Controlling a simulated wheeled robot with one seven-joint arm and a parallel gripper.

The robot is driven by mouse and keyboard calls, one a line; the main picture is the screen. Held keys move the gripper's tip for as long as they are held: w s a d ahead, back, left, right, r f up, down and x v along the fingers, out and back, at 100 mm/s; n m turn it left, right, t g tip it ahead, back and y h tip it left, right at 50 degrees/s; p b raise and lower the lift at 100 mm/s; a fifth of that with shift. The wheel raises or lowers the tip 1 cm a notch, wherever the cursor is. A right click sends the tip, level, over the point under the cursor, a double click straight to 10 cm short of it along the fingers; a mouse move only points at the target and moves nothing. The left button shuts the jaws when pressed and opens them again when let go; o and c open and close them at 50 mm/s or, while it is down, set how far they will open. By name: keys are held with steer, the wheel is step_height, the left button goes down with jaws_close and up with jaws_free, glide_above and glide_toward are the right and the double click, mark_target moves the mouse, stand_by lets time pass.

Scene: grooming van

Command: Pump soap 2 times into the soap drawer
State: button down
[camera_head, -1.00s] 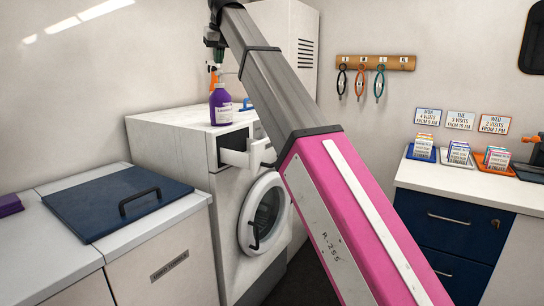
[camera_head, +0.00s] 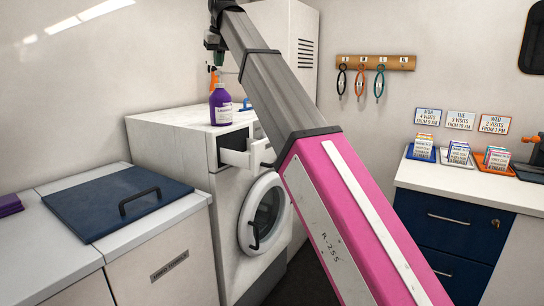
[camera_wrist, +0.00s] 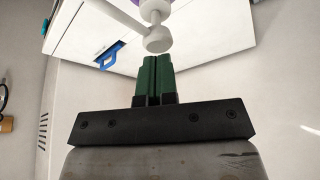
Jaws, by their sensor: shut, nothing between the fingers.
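A purple soap bottle (camera_head: 221,107) with a white pump stands upright on top of the washing machine (camera_head: 176,128). The soap drawer (camera_head: 237,154) is pulled out of the machine's front, below and to the right of the bottle. My gripper (camera_head: 219,61) is above the bottle's pump in the head view. In the wrist view its green fingers (camera_wrist: 154,72) are shut and empty, and the white pump head (camera_wrist: 157,38) shows just beyond their tips. I cannot tell whether they touch. The drawer's inside is mostly hidden.
An orange-topped bottle (camera_head: 213,80) is partly hidden behind the purple one. A tall white cabinet (camera_head: 290,35) stands behind my arm. A blue lid (camera_head: 117,202) with a black handle lies on the left counter. The right counter holds several trays of cards.

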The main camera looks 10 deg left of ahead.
steer(key=shift+f, duration=1.2)
steer(key=shift+r, duration=1.6)
steer(key=shift+f, duration=0.4)
steer(key=shift+f, duration=1.15)
steer(key=shift+r, duration=1.55)
steer(key=shift+r, duration=0.15)
